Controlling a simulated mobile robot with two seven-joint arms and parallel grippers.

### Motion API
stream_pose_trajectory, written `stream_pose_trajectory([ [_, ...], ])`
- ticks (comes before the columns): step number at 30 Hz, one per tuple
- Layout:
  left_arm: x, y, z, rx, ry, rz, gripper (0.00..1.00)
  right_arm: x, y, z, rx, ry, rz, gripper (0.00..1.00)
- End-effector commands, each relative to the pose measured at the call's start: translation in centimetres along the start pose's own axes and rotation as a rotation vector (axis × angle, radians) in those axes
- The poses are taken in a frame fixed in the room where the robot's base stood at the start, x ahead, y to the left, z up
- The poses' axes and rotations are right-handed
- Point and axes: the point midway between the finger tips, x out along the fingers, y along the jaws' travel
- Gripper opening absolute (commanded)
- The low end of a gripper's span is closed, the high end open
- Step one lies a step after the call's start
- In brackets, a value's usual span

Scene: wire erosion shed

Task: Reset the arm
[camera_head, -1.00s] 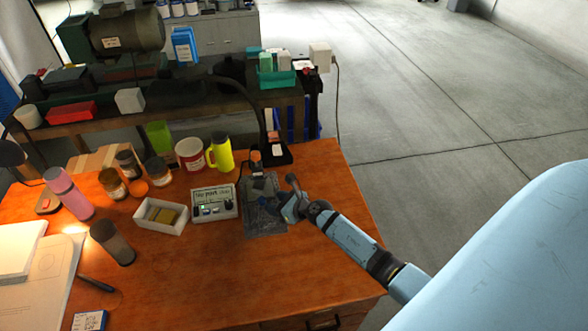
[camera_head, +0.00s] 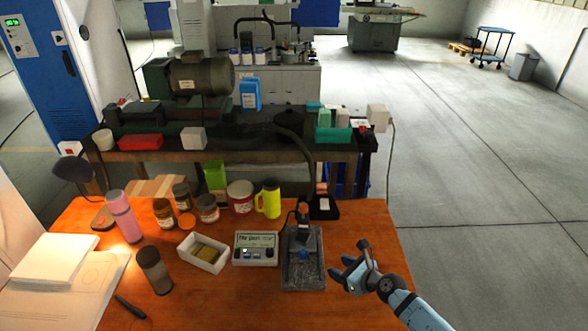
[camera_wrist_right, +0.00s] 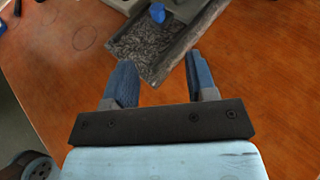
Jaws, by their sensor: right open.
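My right gripper (camera_head: 343,270) is in the head view, over the right part of the orange-brown desk (camera_head: 370,225). Its arm comes in from the lower right. In the right wrist view the two blue fingers (camera_wrist_right: 161,72) are spread apart with nothing between them. A dark grey tray-like device (camera_head: 303,272) with a speckled bed and a small blue part lies just left of the gripper. The device also shows beyond the fingertips in the right wrist view (camera_wrist_right: 150,45). My left gripper is in neither view.
Left of the device stand a labelled control box (camera_head: 255,249), a white open box (camera_head: 203,253), a yellow mug (camera_head: 268,199) and several jars. A dark workbench (camera_head: 240,150) with a motor stands behind. The desk's right side is clear, and open floor (camera_head: 480,170) lies beyond.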

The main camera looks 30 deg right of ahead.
Motion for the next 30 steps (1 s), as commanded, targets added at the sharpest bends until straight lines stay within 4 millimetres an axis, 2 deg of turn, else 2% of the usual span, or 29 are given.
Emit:
stream_pose_trajectory([
  [5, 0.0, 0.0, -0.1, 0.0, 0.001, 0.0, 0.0, -0.1, 0.3, 0.0, 0.021, -0.007, 0.001, 0.52],
  [8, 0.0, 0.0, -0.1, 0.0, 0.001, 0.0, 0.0, -0.4, 1.5, 0.3, 0.147, -0.047, 0.008, 0.52],
  [10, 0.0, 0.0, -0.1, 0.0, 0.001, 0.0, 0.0, -1.0, 3.1, 0.6, 0.325, -0.096, 0.017, 0.52],
  [17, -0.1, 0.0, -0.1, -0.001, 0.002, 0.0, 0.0, -4.4, 8.5, 0.9, 1.224, -0.249, 0.028, 0.52],
  [24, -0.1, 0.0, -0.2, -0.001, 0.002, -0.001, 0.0, -8.1, 14.2, -1.9, 2.233, -0.256, -0.055, 0.52],
  [27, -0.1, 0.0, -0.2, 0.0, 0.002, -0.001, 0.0, -9.5, 17.1, -3.2, 2.604, -0.212, -0.125, 0.52],
  [30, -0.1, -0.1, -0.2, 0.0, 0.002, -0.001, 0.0, -10.6, 19.7, -4.2, 2.887, -0.156, -0.202, 0.52],
])
